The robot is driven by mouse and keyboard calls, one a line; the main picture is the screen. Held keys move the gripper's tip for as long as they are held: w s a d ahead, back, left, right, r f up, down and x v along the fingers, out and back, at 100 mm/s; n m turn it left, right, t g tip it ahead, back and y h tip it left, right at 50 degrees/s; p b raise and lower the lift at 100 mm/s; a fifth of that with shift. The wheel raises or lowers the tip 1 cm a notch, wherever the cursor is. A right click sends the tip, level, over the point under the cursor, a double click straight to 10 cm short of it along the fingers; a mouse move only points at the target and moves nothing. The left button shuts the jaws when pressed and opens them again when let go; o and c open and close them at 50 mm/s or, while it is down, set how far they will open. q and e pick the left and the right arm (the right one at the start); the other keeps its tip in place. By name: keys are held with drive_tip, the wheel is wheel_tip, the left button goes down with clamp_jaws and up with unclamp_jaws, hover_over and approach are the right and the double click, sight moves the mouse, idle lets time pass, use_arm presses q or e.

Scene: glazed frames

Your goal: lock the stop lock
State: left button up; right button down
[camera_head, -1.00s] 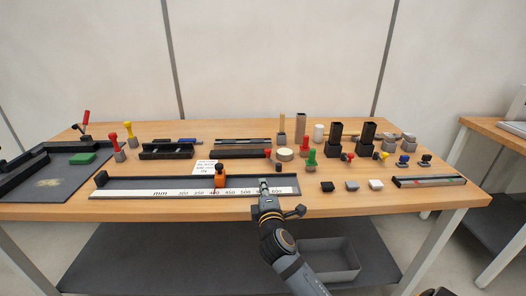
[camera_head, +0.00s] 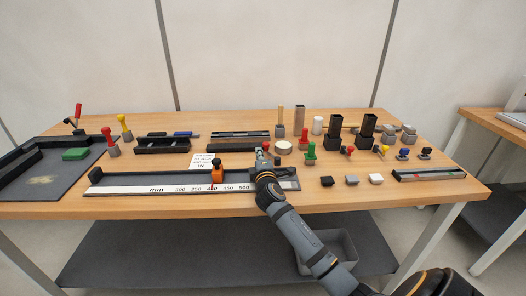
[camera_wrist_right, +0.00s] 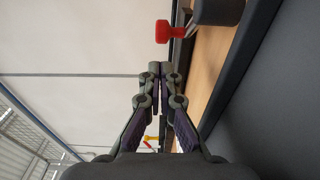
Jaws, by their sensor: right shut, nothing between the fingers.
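The orange stop (camera_head: 218,174) with a dark top stands upright on the long dark rail (camera_head: 130,182), over its white scale strip. My right gripper (camera_head: 263,158) is shut and empty, over the right part of the rail, to the right of the stop and apart from it. In the right wrist view its fingertips (camera_wrist_right: 154,70) meet. A red knob (camera_wrist_right: 170,32) beside a dark grey block shows close by there, apart from the fingertips. The stop's lock cannot be made out clearly in the head view. My left gripper is out of view.
A green-handled tool (camera_head: 310,152) and a cream ring (camera_head: 284,147) stand just right of my right gripper. A white card (camera_head: 204,161) lies behind the stop. Small blocks (camera_head: 351,181) lie to the right. A grey bin (camera_head: 327,250) sits below the table.

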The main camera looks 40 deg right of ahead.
sight(265, 146)
drive_tip(key=shift+w+d, duration=0.25)
drive_tip(key=shift+d, duration=0.85)
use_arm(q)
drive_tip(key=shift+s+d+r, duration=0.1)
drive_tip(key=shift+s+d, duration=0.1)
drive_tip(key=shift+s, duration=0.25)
use_arm(e)
drive_tip(key=shift+w, duration=0.1)
drive_tip(key=shift+w+d+f+m+g+h+b, duration=0.15)
drive_tip(key=shift+m+g+h+b, duration=0.2)
drive_tip(key=shift+h+b, duration=0.25)
drive_tip(key=shift+w+d+f+m+g+h+b, duration=0.15)
drive_tip(key=shift+m+g+h+b, duration=0.1)
drive_tip(key=shift+m+h+b, duration=0.25)
drive_tip(key=shift+w+r+m+g+h, duration=0.1)
drive_tip(key=shift+m+g+h, duration=0.2)
drive_tip(key=shift+h, duration=0.1)
drive_tip(key=shift+w+d+r, duration=0.15)
drive_tip(key=shift+r, duration=0.05)
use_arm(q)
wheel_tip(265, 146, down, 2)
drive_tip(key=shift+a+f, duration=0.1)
use_arm(e)
drive_tip(key=shift+d, duration=0.15)
